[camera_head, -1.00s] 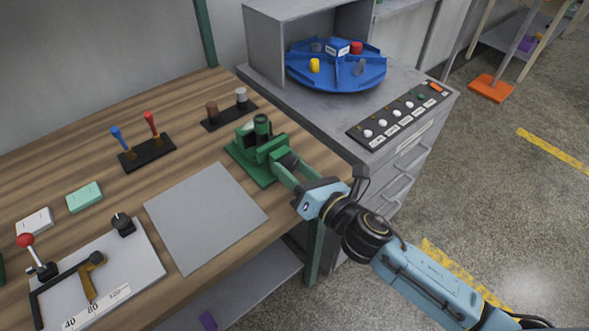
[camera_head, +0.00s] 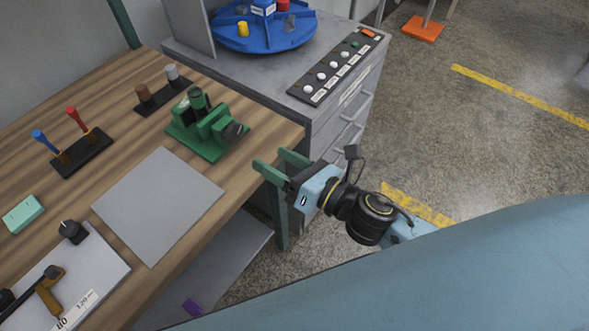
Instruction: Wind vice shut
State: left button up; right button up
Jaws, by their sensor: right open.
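The green vice (camera_head: 205,125) stands on its green base near the right end of the wooden bench. A dark round part (camera_head: 233,131) shows at its front right end, facing my gripper. The gap between its jaws is hard to judge from here. My right gripper (camera_head: 273,168) is open and empty, with two green fingers pointing left towards the bench's right edge. It is apart from the vice, below and to the right of it in the picture. My left gripper is out of view.
A grey plate (camera_head: 158,205) lies on the bench (camera_head: 125,130) in front of the vice. Red and blue handled tools stand in a black holder (camera_head: 82,153). A grey cabinet (camera_head: 270,75) with a blue turntable (camera_head: 262,32) and button panel (camera_head: 336,67) stands behind.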

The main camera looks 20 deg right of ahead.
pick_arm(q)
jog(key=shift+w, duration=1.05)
pick_arm(e)
jog(key=v, duration=0.3)
jog(key=shift+s+d, duration=0.2)
jog(key=shift+s, duration=0.1)
